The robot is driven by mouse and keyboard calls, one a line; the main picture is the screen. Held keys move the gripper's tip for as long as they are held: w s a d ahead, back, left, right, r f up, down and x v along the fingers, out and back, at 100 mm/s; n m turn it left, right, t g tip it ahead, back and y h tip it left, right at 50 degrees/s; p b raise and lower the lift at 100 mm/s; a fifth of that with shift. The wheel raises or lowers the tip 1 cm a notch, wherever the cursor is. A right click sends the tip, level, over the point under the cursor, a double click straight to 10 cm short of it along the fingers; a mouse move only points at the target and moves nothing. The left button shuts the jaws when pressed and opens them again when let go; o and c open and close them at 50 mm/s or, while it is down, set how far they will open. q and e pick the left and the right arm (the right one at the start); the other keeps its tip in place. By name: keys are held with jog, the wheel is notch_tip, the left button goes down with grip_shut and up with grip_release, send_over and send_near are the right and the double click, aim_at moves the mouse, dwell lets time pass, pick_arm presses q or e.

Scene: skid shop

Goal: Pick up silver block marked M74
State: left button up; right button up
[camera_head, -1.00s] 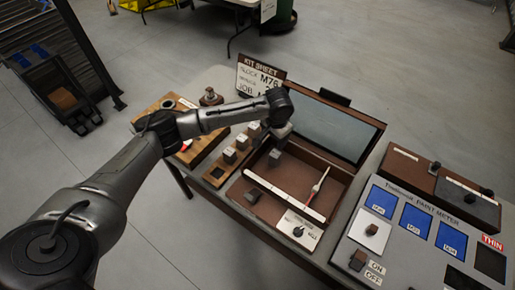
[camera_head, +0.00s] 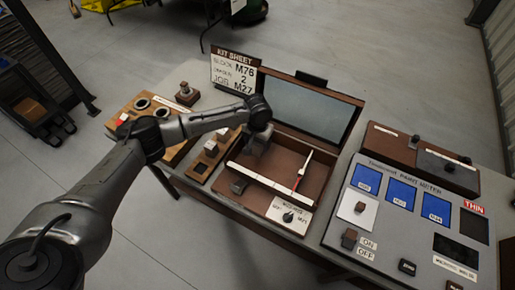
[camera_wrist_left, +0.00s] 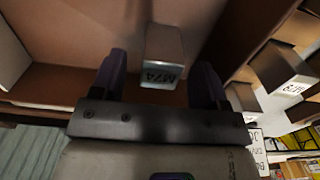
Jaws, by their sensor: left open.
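The silver block marked M74 (camera_wrist_left: 163,52) shows in the left wrist view, inside the brown open case (camera_head: 318,187). My left gripper (camera_wrist_left: 160,80) is open, with one dark finger to each side of the block's labelled end. I cannot tell whether the fingers touch it. In the head view my left gripper (camera_head: 256,146) points down into the left part of the case and hides most of what lies below it. My right gripper is not in view.
Left of the case a wooden rack (camera_head: 190,178) holds several small blocks; one (camera_wrist_left: 281,66) reads M79. A white bar (camera_head: 276,187) and a dark block (camera_head: 239,187) lie in the case. The kit sheet sign (camera_head: 234,75) stands behind; the paint meter (camera_head: 395,235) is at right.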

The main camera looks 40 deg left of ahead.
pick_arm(q)
jog(key=shift+f, duration=0.45)
jog(key=shift+c, duration=0.4)
jog(key=c, duration=1)
